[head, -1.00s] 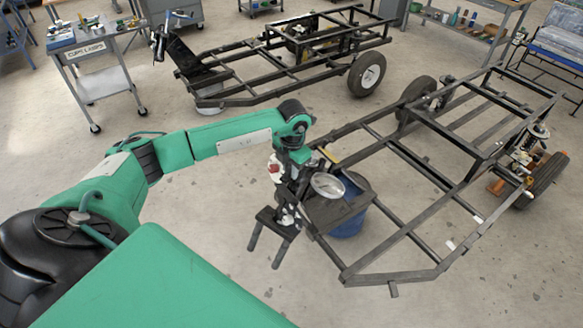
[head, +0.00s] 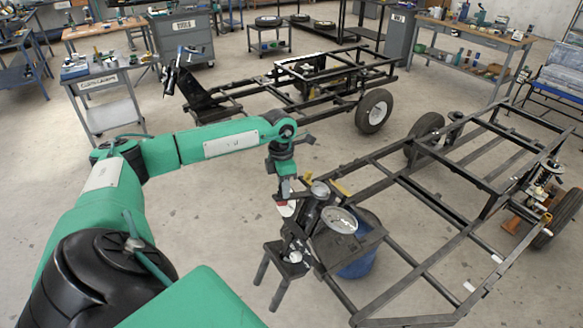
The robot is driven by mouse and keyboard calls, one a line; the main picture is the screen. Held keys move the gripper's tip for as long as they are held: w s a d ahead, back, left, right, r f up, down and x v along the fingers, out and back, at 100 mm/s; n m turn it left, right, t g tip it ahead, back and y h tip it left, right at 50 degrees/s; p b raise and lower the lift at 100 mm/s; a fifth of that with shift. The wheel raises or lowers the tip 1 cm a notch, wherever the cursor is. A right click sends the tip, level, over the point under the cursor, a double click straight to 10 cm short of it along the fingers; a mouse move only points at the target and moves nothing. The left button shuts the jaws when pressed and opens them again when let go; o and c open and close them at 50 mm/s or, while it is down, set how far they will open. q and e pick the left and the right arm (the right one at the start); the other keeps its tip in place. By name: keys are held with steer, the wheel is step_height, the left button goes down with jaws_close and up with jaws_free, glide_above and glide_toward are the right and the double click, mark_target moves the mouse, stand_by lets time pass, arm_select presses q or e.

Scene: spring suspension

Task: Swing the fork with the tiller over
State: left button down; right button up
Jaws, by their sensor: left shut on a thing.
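The black fork (head: 282,266) is at the near left end of the closer black frame (head: 408,180), with two prongs pointing down toward the lower left. A dark steering column rises from it. My left gripper (head: 287,195) is above the fork, beside the column, shut on what appears to be the tiller. The jaws and most of the tiller are hidden or too small to make out. A short dark bar end (head: 306,139) shows just right of my wrist; I cannot tell whether it belongs to the tiller. My right gripper is not in view.
A second frame (head: 230,92) with a wheel (head: 373,111) stands behind. A labelled trolley (head: 109,84) is at left. The floor left of the fork is clear.

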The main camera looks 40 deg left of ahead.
arm_select(q)
steer(key=c, duration=1.2)
jaws_free()
steer(key=shift+w+a+r+b, duration=0.15)
steer(key=shift+r+b, duration=0.35)
steer(key=shift+r, duration=1.8)
steer(key=shift+w+a+r+b, duration=0.1)
steer(key=shift+a+r+b, duration=0.25)
steer(key=shift+r, duration=1.9)
steer(key=shift+w+a+r+b, duration=0.1)
steer(key=shift+r+b, duration=0.5)
steer(key=shift+r, duration=1.7)
